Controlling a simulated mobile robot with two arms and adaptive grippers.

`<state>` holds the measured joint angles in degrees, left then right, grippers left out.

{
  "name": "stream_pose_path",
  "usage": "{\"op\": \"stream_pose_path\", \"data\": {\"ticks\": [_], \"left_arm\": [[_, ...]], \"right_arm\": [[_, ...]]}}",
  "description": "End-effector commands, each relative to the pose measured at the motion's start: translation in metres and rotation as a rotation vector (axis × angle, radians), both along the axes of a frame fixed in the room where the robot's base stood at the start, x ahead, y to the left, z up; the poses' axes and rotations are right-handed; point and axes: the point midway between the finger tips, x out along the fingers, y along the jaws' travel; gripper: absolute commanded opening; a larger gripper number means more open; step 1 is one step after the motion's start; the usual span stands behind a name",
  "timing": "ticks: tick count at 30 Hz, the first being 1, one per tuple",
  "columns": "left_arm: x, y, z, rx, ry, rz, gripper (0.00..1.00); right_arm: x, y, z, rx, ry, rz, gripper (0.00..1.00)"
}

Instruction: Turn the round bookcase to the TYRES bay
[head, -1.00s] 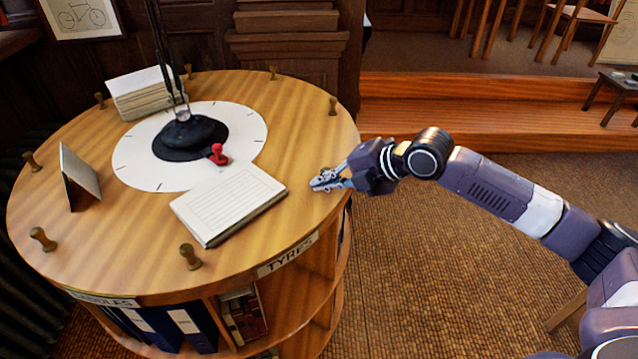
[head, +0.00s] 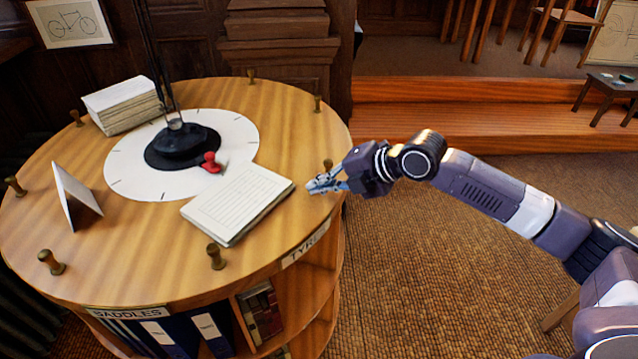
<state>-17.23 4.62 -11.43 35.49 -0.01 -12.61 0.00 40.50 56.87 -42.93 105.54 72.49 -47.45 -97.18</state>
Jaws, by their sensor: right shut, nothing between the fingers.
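The round wooden bookcase (head: 285,130) fills the left of the head view. Its TYRES label (head: 305,243) is on the right front edge, facing right of the viewer. Its SADDLES label (head: 126,312) is at the front left, above blue binders. Brass pegs stand around the top, one at the front (head: 216,258). My right gripper (head: 312,186) is shut and empty at the right rim, just in front of another brass peg (head: 328,165); I cannot tell whether they touch. My left gripper is not in view.
On the top are an open notepad (head: 238,203), a folded card (head: 75,195) and a paper stack (head: 122,104). A wooden step (head: 440,125) crosses the back right.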

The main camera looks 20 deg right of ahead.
Motion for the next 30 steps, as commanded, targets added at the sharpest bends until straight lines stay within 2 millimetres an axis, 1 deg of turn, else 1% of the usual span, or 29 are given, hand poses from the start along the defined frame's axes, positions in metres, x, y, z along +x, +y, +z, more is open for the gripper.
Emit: {"op": "stream_pose_path", "data": {"ticks": [1, 3, 8, 11, 27, 30], "left_arm": [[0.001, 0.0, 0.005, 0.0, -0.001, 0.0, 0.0], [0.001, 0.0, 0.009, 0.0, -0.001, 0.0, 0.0], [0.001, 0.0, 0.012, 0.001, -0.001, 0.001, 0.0], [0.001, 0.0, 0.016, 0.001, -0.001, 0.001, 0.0], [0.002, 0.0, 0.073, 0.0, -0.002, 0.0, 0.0], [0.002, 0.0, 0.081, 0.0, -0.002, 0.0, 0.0]], "right_arm": [[-0.002, 0.001, 0.004, -0.001, -0.001, 0.001, 0.0], [-0.004, 0.003, 0.007, -0.001, 0.0, 0.001, 0.0], [-0.007, 0.006, 0.009, 0.0, 0.0, 0.0, 0.0], [-0.006, 0.006, 0.014, 0.0, 0.0, -0.001, 0.0], [-0.006, 0.006, 0.079, 0.001, -0.001, 0.0, 0.0], [-0.006, 0.006, 0.088, 0.0, 0.0, 0.0, 0.0]]}}
